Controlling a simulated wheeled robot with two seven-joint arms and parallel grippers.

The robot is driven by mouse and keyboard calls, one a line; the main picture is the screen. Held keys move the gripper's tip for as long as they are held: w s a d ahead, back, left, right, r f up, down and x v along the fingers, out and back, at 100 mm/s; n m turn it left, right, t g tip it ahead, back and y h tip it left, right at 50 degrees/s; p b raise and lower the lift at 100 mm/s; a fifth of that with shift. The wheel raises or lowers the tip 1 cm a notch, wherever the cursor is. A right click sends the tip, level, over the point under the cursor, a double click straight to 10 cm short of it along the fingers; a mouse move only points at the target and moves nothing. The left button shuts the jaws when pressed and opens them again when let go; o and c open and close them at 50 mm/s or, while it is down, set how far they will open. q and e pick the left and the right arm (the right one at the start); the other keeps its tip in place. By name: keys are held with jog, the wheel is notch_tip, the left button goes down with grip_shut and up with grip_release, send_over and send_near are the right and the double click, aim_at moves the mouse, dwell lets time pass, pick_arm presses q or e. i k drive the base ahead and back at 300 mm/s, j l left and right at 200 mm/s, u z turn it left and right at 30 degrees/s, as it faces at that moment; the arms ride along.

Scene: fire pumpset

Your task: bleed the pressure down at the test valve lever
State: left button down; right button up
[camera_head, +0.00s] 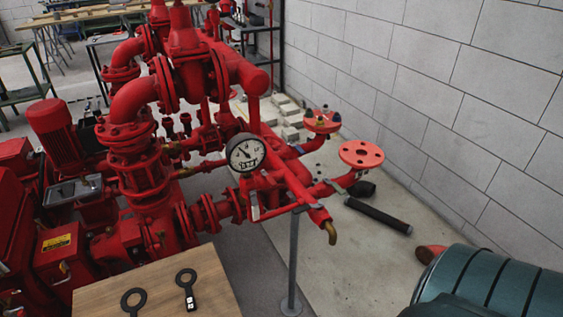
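The red fire pumpset (145,170) fills the left and middle of the view. A round white-faced pressure gauge (246,152) stands on its front pipework; its needle is too small to read surely. A small pale lever (254,205) hangs down below the gauge, beside the red pipe. This looks like the test valve lever, but I cannot be sure. The red pipe (307,201) runs forward to a brass down-turned outlet (331,234). Neither of my grippers is in view, and nothing touches the lever.
A wooden board (160,290) at the front holds two black ring-ended tools (188,286). A grey post (293,260) stands below the pipe. A black bar (378,216) lies right of the outlet. A teal ribbed cylinder (490,281) fills the lower right. A block wall (440,90) bounds the right.

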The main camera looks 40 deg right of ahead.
aim_at(270, 178)
jog(key=k+l, duration=0.1)
jog(key=l, duration=0.65)
jog(key=k+l, duration=0.15)
jog(key=l, duration=0.25)
jog(key=k+l, duration=0.1)
jog(key=l, duration=0.3)
jog(key=i+u, duration=0.05)
